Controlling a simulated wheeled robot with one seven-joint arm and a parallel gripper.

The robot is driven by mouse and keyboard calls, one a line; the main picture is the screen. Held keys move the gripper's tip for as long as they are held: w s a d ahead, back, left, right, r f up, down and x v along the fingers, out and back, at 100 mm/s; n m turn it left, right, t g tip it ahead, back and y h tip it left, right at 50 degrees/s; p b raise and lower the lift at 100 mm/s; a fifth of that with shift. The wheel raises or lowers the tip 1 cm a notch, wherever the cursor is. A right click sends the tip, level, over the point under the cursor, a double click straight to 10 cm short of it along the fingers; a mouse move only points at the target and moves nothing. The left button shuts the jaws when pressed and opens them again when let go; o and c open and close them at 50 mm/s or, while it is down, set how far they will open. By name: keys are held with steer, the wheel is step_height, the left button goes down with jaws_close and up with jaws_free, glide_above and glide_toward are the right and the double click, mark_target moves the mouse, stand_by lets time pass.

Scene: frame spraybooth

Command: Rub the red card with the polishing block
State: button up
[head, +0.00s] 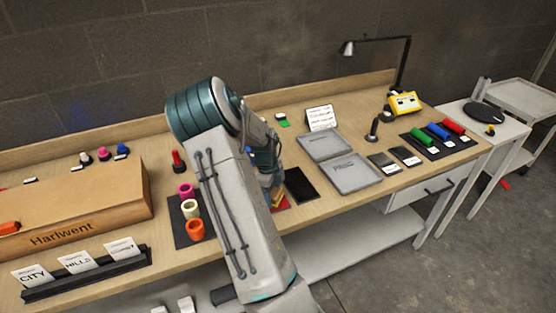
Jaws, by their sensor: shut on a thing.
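My gripper (270,180) points down at the middle of the bench, partly behind my own arm. It is shut on what seems to be the polishing block, mostly hidden by my arm and fingers; a small yellow patch (277,196) shows below the fingers. A strip of the red card (284,204) shows on the bench just below and right of the gripper. The rest of the card is hidden behind my arm. The yellow patch appears over the card, but I cannot tell whether they touch.
A black pad (300,185) lies just right of the red card. Grey trays (356,174) lie farther right. Pink, cream and orange rolls (195,230) stand on a dark mat left of my arm. A large brown box (85,208) fills the left of the bench.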

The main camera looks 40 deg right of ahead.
mark_target(284, 197)
steer(key=shift+s+d, duration=0.25)
steer(key=shift+d, duration=0.7)
steer(key=shift+s+d, duration=0.2)
steer(key=shift+d, duration=0.75)
step_height(284, 197, up, 4)
steer(key=shift+a+f+p, duration=0.15)
steer(key=shift+f+p, duration=0.1)
steer(key=shift+p, duration=0.65)
step_height(284, 197, up, 5)
steer(key=p, duration=0.3)
steer(key=shift+f, duration=0.15)
